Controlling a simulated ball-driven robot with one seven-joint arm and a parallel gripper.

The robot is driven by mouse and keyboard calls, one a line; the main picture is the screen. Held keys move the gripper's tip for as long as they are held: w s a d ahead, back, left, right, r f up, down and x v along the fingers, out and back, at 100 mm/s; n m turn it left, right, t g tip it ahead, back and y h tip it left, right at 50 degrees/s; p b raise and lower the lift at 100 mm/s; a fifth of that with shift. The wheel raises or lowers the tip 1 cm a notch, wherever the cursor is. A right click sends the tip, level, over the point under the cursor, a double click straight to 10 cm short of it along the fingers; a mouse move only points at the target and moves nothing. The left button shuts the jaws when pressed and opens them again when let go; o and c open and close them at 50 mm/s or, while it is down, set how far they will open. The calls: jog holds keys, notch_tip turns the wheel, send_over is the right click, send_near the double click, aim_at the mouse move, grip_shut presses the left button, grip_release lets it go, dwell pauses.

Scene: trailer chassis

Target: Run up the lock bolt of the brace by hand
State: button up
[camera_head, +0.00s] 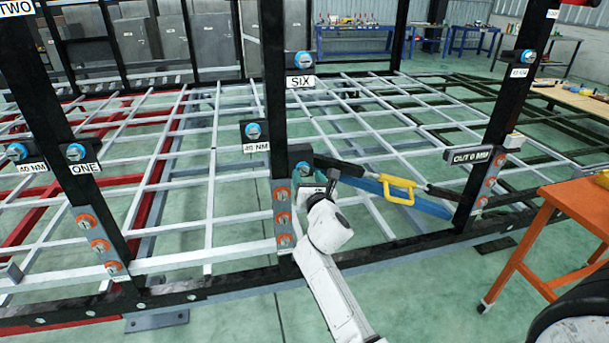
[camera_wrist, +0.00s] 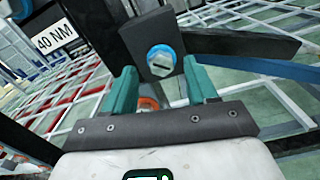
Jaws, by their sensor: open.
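The lock bolt (camera_wrist: 160,62) has a silver slotted head with a blue ring. It sits in a dark block at the near end of the brace (camera_wrist: 225,42). In the head view the brace (camera_head: 362,182) is a dark and blue bar with a yellow handle (camera_head: 398,190), spanning two black posts. The bolt (camera_head: 303,168) shows there just left of my gripper (camera_head: 322,192). In the wrist view my gripper (camera_wrist: 161,86) is open and empty, its teal fingers apart to either side and below the bolt head. I cannot tell whether a finger touches the block.
Black posts carry other blue-ringed bolts with labels, such as SIX (camera_head: 300,82) and ONE (camera_head: 86,167). Orange-ringed bolts (camera_head: 283,218) line a plate below the brace. An "OUT 0 MM" sign (camera_head: 475,155) hangs on the right post. An orange table (camera_head: 580,205) stands at right.

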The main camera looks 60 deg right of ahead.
aim_at(304, 170)
jog(key=shift+x, duration=1.45)
jog(key=shift+s, duration=0.1)
jog(key=c, duration=1.1)
